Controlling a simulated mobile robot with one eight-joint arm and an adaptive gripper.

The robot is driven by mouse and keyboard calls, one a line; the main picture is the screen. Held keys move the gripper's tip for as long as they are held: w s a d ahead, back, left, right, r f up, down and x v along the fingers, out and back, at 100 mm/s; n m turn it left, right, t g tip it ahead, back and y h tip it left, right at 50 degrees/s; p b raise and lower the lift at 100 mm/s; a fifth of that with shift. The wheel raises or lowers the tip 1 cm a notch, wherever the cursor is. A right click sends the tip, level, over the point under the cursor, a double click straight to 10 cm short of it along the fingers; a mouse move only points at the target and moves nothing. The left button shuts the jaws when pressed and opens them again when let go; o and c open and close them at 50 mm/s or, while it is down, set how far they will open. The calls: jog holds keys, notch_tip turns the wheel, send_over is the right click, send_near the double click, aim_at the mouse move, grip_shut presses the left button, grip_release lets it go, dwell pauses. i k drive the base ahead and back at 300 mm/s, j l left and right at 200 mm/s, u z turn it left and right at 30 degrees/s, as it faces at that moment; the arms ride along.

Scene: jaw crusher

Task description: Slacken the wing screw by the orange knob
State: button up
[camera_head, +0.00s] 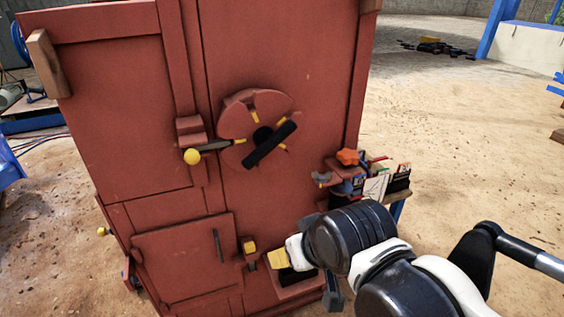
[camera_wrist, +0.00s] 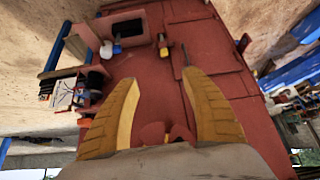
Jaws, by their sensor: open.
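The orange knob (camera_head: 347,157) stands at the right edge of the red cabinet, above a small shelf. A small grey, wing-shaped piece (camera_head: 321,178) just left of and below it looks like the wing screw; its details are too small to tell. My gripper (camera_head: 278,259) is low in front of the cabinet, below and left of that piece and apart from it. In the wrist view its two yellow fingers (camera_wrist: 160,80) are spread, with nothing held between the tips. A red two-lobed shape shows between the finger bases; I cannot tell what it is.
The red cabinet (camera_head: 130,80) fills the left and middle. It bears a round disc (camera_head: 237,120) with a black bar, a yellow-ended lever (camera_head: 192,156) and a dark recess near my gripper. The shelf (camera_head: 398,196) holds several small items. Open sandy ground lies to the right.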

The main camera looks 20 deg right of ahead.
aim_at(320, 177)
jog(key=i+l, duration=0.2)
jog(key=l, duration=0.15)
jog(key=i+l, duration=0.2)
jog(key=l, duration=0.2)
jog(key=i+l, duration=0.15)
jog(key=l, duration=0.2)
jog(key=z, duration=0.05)
